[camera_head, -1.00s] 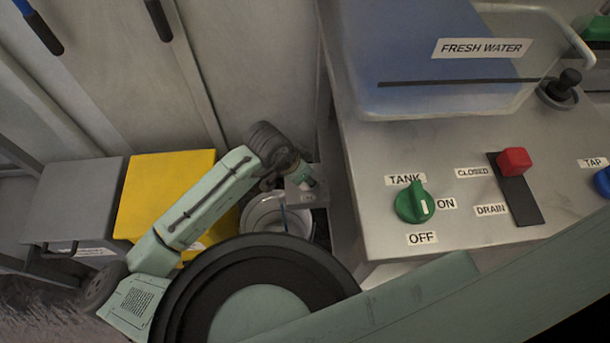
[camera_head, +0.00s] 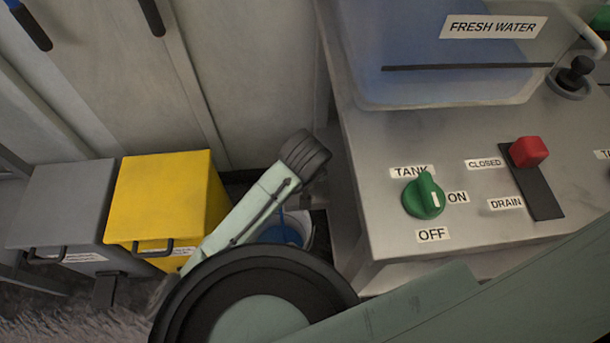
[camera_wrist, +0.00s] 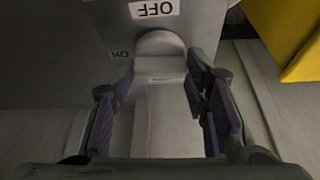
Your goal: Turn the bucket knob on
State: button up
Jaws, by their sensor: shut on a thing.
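The bucket knob (camera_wrist: 160,46) is pale grey and sits on a grey panel in the wrist view. I cannot tell which label the knob points to. In the head view a white bucket (camera_head: 308,228) stands on the floor beside the counter, with blue in it. My arm partly covers the bucket, and my gripper and the knob are hidden there.
The counter (camera_head: 385,225) carries a green TANK knob (camera_head: 423,196), a red-handled drain slider (camera_head: 528,152) and a fresh water tank (camera_head: 440,95). A yellow box (camera_head: 160,195) and a grey box (camera_head: 65,205) stand left of my arm.

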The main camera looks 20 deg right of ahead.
jog(key=shift+n+y, duration=0.3)
jog(key=shift+n, duration=0.3)
jog(key=o, duration=1.1)
jog(key=shift+o, duration=0.2)
notch_tip(320, 180, up, 10)
jog(key=shift+s, duration=0.1)
dwell(0.6)
